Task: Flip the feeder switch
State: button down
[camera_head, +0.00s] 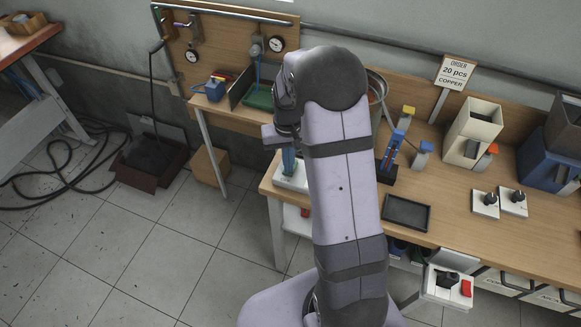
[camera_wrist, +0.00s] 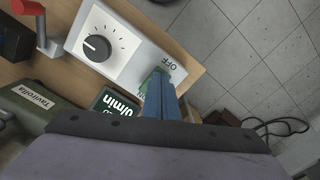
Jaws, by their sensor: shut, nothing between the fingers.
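A white control box (camera_wrist: 115,45) with a round black dial knob (camera_wrist: 97,48) sits at the table's corner in the wrist view. A green rocker switch (camera_wrist: 152,80) is on its lower right end, with "OFF" printed beside it. My gripper (camera_wrist: 160,84) is shut and empty, its blue fingertips at the green switch and hiding part of it. I cannot tell whether they touch it. In the head view my gripper (camera_head: 289,172) points down over the white box (camera_head: 300,183), largely behind my arm.
A black tray (camera_head: 407,213), knob boxes (camera_head: 485,205) and a red-switch box (camera_head: 465,288) are further right.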

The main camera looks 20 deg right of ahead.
jog(key=shift+f, duration=0.15)
notch_tip(320, 180, up, 7)
jog(key=p, duration=0.6)
dwell(0.4)
dwell(0.4)
